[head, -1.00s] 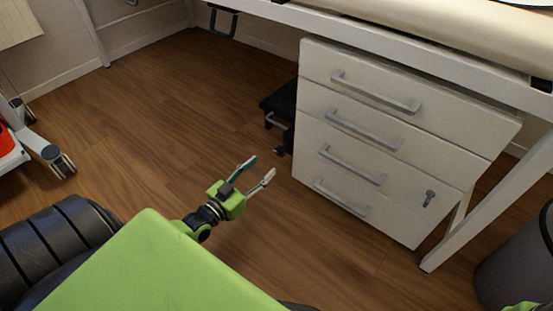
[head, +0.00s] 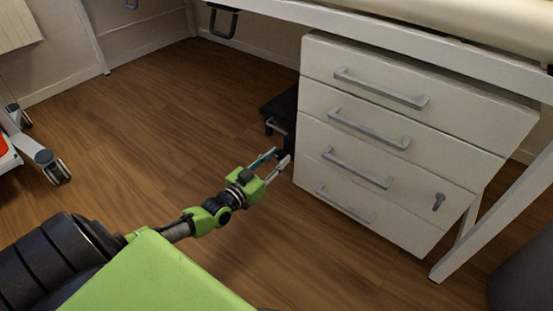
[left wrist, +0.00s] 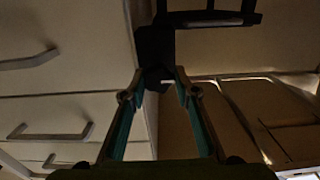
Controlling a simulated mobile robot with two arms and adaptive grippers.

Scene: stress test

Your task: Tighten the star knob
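No star knob can be made out for certain. A black object (head: 279,104) stands under the table, partly hidden behind the left side of the white drawer unit. A dark shape (left wrist: 155,48) shows beyond the fingertips in the left wrist view; its form is too dark to tell. My left gripper (head: 282,156) is low beside the drawer unit's left edge, just in front of the black object. My right gripper is not in view.
The white drawer unit (head: 390,145) with several grey handles and a key lock (head: 438,202) stands close on the right of my left gripper. A white table leg (head: 500,215) and a dark bin (head: 522,275) are further right.

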